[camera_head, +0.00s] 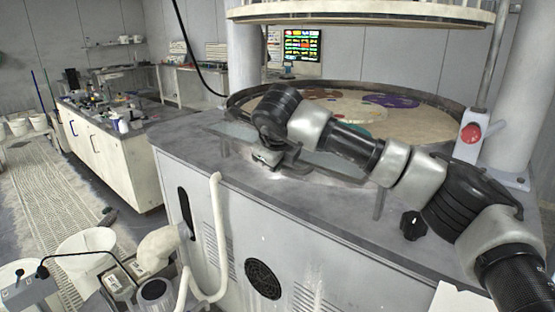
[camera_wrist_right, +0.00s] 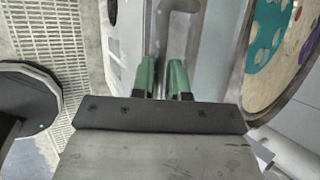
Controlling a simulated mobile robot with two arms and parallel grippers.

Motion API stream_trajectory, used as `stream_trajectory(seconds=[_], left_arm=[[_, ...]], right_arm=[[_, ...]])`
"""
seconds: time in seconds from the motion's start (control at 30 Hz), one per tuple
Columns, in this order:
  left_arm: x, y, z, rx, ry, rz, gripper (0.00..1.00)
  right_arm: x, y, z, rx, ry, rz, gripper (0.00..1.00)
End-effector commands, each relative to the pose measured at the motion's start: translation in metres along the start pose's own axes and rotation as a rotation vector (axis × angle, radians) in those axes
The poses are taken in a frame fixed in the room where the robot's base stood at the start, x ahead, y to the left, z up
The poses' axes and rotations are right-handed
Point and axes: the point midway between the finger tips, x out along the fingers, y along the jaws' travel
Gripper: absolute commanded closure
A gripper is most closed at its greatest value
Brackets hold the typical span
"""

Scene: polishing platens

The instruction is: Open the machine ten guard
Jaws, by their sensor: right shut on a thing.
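The machine (camera_head: 300,225) is a grey cabinet with a round platen basin on top. Its guard (camera_head: 235,131) looks like a low pale panel along the near side of the basin, largely hidden behind my right arm. My right gripper (camera_head: 268,158) is at the guard's near edge, above the worktop. In the right wrist view, the green fingertips of my right gripper (camera_wrist_right: 164,80) are shut on a narrow grey part of the guard (camera_wrist_right: 181,25); the exact contact is hard to see. My left gripper is not in view.
A red button (camera_head: 470,133) sits on a post at the right. A round upper plate (camera_head: 370,18) hangs over the basin. White buckets (camera_head: 86,252) and a pipe (camera_head: 217,235) stand at the left front.

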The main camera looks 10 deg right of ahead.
Motion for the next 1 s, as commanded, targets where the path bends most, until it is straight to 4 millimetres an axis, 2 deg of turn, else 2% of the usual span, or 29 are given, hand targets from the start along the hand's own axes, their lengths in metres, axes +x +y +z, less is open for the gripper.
stream_trajectory(seconds=[0.03,0.2,0.77,0.87,1.0], left_arm=[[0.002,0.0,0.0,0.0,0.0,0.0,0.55],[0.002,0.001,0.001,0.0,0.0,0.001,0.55],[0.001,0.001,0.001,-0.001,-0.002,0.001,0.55],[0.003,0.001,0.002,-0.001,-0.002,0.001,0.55],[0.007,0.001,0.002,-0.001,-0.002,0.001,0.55]], right_arm=[[0.009,0.016,-0.004,-0.018,0.022,0.031,0.82],[0.009,0.015,-0.004,-0.016,0.022,0.031,0.6],[0.005,0.01,-0.003,-0.01,0.015,0.025,0.6],[-0.004,0.009,-0.003,-0.009,0.013,0.023,0.6],[-0.03,0.009,-0.002,-0.008,0.011,0.021,0.6]])
